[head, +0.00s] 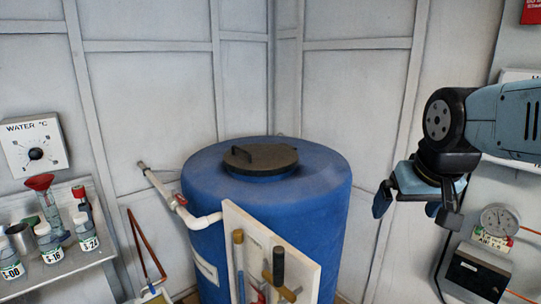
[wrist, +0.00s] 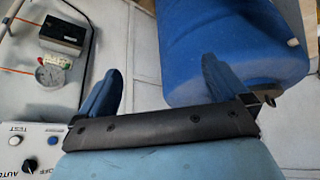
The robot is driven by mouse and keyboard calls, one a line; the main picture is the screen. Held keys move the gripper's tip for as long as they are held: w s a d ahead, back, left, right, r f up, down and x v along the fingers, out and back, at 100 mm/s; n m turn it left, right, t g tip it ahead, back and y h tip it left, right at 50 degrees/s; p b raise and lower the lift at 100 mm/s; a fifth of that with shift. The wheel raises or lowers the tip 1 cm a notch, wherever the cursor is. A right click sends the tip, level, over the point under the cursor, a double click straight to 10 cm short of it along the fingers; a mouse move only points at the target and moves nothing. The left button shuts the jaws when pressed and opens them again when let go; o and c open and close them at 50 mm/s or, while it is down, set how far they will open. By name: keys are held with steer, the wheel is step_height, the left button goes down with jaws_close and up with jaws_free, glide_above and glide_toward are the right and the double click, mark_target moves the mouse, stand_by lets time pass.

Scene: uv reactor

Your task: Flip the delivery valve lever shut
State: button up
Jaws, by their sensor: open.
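A blue tank (head: 330,205) with a black lid stands in the corner in the head view; its side also shows in the wrist view (wrist: 225,50). A white pipe leaves its left side and carries a small red valve lever (head: 181,201). A white panel (head: 300,250) in front of the tank holds a brass fitting with an upright black handle (head: 279,264). No readable label shows which is the delivery valve. My gripper (head: 412,212) is open and empty, right of the tank and away from both levers. Its spread fingers show in the wrist view (wrist: 162,72); neither lever is visible there.
A shelf (head: 65,262) with bottles and a red funnel stands at the left. A round gauge (head: 499,220) and a dark box (head: 478,272) sit at the right, below my arm. A water temperature dial (head: 35,145) hangs on the left wall. The space above the tank is clear.

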steer(key=shift+s+a+r+n, duration=0.25)
steer(key=shift+s+a+n, duration=0.05)
steer(key=shift+s+a, duration=0.5)
